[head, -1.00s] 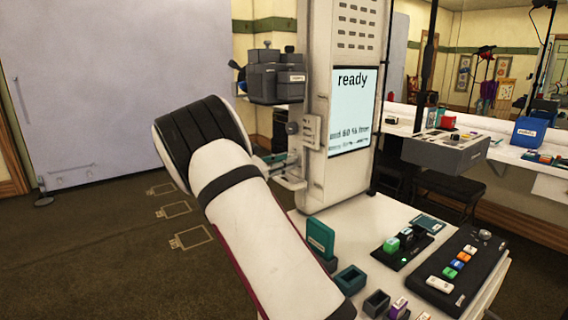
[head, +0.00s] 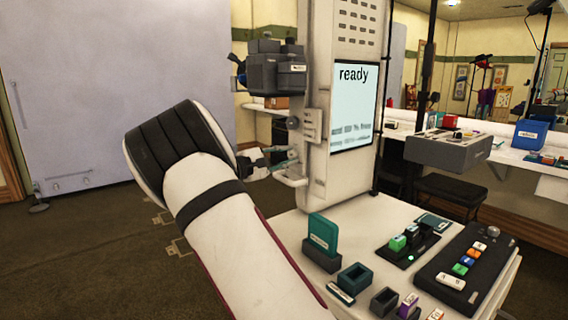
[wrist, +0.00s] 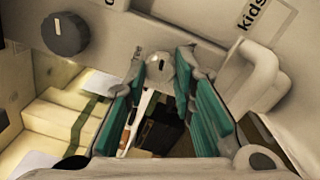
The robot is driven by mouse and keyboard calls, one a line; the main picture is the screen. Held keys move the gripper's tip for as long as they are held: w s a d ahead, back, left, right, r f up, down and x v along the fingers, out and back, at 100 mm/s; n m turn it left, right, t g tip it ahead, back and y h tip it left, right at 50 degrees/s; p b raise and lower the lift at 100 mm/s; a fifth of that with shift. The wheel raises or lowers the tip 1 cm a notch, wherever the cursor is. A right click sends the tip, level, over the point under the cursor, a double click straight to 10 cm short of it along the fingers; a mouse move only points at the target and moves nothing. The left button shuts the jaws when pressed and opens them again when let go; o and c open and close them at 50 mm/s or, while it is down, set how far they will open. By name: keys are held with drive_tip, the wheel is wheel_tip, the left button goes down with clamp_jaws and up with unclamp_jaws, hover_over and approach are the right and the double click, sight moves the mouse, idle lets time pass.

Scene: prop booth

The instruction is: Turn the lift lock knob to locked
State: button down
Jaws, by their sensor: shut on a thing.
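The lift lock knob (wrist: 160,67) is a small pale round knob with a dark mark on its face. In the wrist view it sits between the tips of my gripper (wrist: 162,62), whose teal-padded fingers are shut on it from both sides. In the head view my gripper (head: 285,162) is at the lower left side of the white column (head: 322,165), just above a pale bracket handle (head: 291,180). The knob itself cannot be made out there.
A dark round knob (wrist: 65,34) is beside the gripper; it also shows in the head view (head: 292,122). A pale handle (wrist: 268,85) is close on the right.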

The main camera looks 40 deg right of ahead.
drive_tip(key=shift+f+m+b, duration=0.15)
drive_tip(key=shift+m+b, duration=0.65)
drive_tip(key=shift+m, duration=0.4)
drive_tip(key=c, duration=1.3)
unclamp_jaws()
drive_tip(key=shift+c, duration=0.2)
drive_tip(key=shift+a, duration=0.1)
drive_tip(key=a, duration=1.2)
drive_tip(key=shift+s+f, duration=0.15)
drive_tip(key=shift+s, duration=0.05)
